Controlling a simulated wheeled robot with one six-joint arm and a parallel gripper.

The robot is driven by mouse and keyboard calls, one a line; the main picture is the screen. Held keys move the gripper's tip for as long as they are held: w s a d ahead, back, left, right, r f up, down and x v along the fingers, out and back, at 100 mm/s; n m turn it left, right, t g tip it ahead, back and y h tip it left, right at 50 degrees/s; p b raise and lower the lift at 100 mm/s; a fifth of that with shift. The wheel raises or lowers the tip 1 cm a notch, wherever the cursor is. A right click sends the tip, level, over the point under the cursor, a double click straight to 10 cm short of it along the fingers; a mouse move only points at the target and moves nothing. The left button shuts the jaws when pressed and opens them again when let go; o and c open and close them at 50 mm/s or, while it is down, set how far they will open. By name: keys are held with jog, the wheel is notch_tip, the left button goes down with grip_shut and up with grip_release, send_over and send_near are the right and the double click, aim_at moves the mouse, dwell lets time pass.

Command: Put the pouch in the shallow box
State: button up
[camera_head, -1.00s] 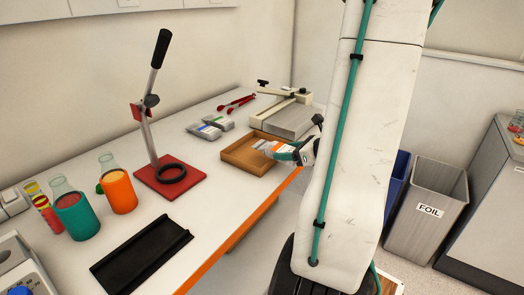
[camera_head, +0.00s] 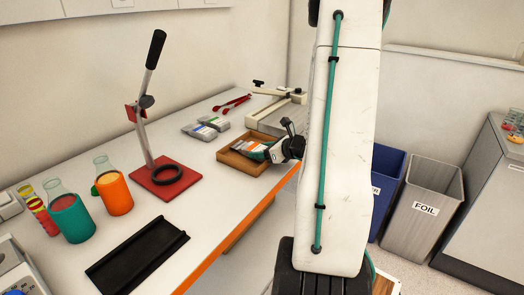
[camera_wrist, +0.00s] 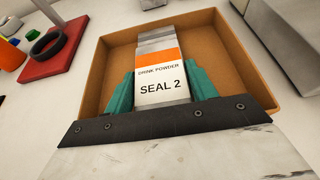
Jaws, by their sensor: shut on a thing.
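The pouch (camera_wrist: 160,85) has a grey top, an orange band and a white label reading "DRINK POWDER SEAL 2". My gripper (camera_wrist: 162,88) is shut on it, with a teal finger on each side. The shallow box (camera_wrist: 105,60) is brown and open-topped; its walls surround the pouch in the wrist view. In the head view my gripper (camera_head: 270,152) reaches over the right side of the shallow box (camera_head: 230,160), with the pouch (camera_head: 250,146) within its outline. I cannot tell whether the pouch touches the box floor.
Two more pouches (camera_head: 200,131) lie on the bench left of the box. A red-based lever stand (camera_head: 168,182) is nearer, and a grey sealer-like device (camera_head: 285,112) stands behind. Bins (camera_head: 424,200) stand on the floor at right. Bench between stand and box is clear.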

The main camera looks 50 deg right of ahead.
jog(key=shift+f, duration=0.1)
jog(key=o, duration=1.1)
